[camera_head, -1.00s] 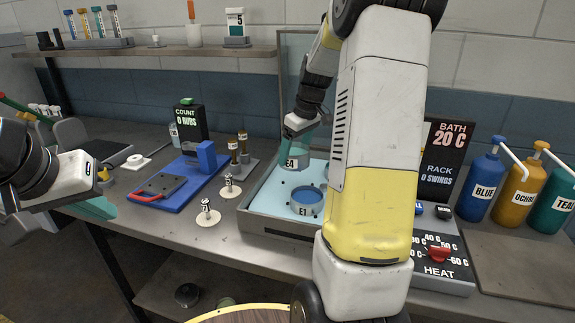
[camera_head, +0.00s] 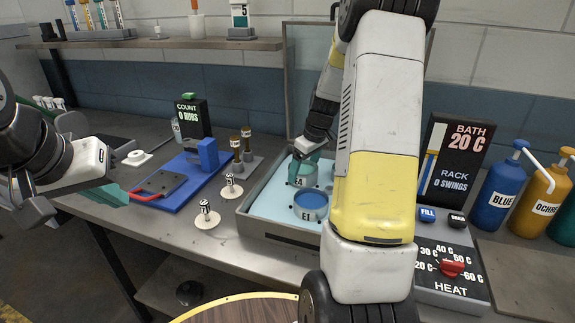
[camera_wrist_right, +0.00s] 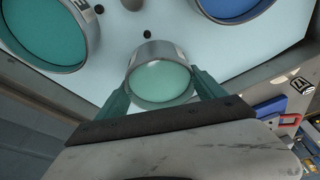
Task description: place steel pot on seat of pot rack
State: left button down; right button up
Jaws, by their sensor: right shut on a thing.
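The steel pot labelled E4 (camera_head: 299,178) is in my right gripper (camera_head: 308,158), low over the pale blue top of the pot rack (camera_head: 262,205). In the right wrist view the pot (camera_wrist_right: 160,75) shows pale green inside, between the two teal fingers. I cannot tell whether its base touches the seat. A second pot labelled E1 (camera_head: 310,205), blue inside, stands in the rack in front of it. My left gripper (camera_head: 100,195) hangs at the left, away from the rack; its opening is unclear.
A board reading BATH 20 C (camera_head: 453,160) and a HEAT dial box (camera_head: 450,265) stand right of the rack, with dye bottles (camera_head: 493,190) beyond. A blue rubbing stand (camera_head: 180,185) and small white-based pegs (camera_head: 207,215) stand to the left. My right arm hides the rack's right side.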

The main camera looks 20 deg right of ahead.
jog(key=shift+f, duration=0.4)
jog(key=shift+f, duration=0.15)
jog(key=o, duration=2)
jog(key=s+a+r, duration=0.1)
jog(key=s+r, duration=0.1)
jog(key=r, duration=0.3)
jog(key=s+a+r+m, duration=0.1)
jog(key=s+r, duration=0.2)
jog(key=r, duration=0.3)
jog(key=s+a+r, duration=0.1)
jog(key=s+r, duration=0.1)
jog(key=r, duration=0.3)
jog(key=s+a+r+m+t, duration=0.1)
jog(key=s+a, duration=0.2)
jog(key=s, duration=0.3)
jog(key=s+a+r+m+t, duration=0.1)
jog(key=s+a+m, duration=0.1)
jog(key=s+a, duration=0.2)
jog(key=s+a+r+m+t, duration=0.1)
jog(key=s+a, duration=0.3)
jog(key=s, duration=0.4)
jog(key=shift+s+r+t+y, duration=0.3)
jog(key=shift+s+r+y, duration=0.05)
jog(key=shift+s+y, duration=0.05)
